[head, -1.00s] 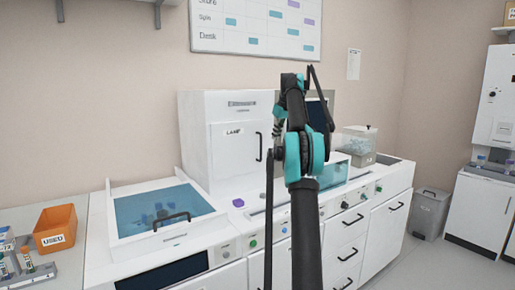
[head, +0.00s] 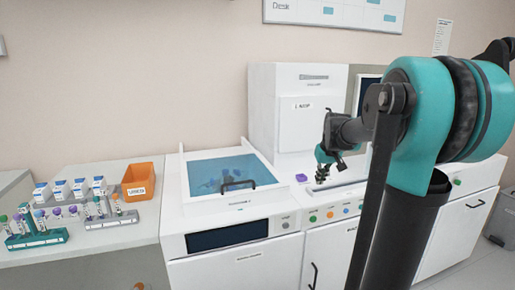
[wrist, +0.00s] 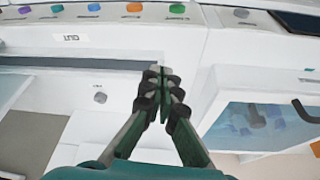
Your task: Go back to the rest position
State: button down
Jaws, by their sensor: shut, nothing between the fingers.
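My gripper (head: 322,176) shows small in the head view, in front of the white machine with the coloured buttons. Its dark green fingers (wrist: 161,82) show in the wrist view, shut with nothing between them. In the head view my teal and black arm fills the right side and hides part of the counter. The gripper is above the white machine fronts and touches nothing that I can see.
A centrifuge-like machine with a blue window lid (head: 228,172) stands left of the gripper. Tube racks (head: 36,238), small boxes and an orange bin (head: 138,183) are on the left counter. A tall white cabinet (head: 292,120) stands behind.

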jog(key=s+a+f, duration=0.1)
jog(key=s+f, duration=0.5)
jog(key=s, duration=0.3)
jog(key=s+a+f+m, duration=0.1)
jog(key=s+a+f, duration=0.1)
jog(key=s+f, duration=0.4)
jog(key=s+a+f, duration=0.1)
jog(key=s+f, duration=0.5)
jog(key=s, duration=0.6)
jog(key=shift+a+f, duration=0.25)
jog(key=shift+a, duration=0.1)
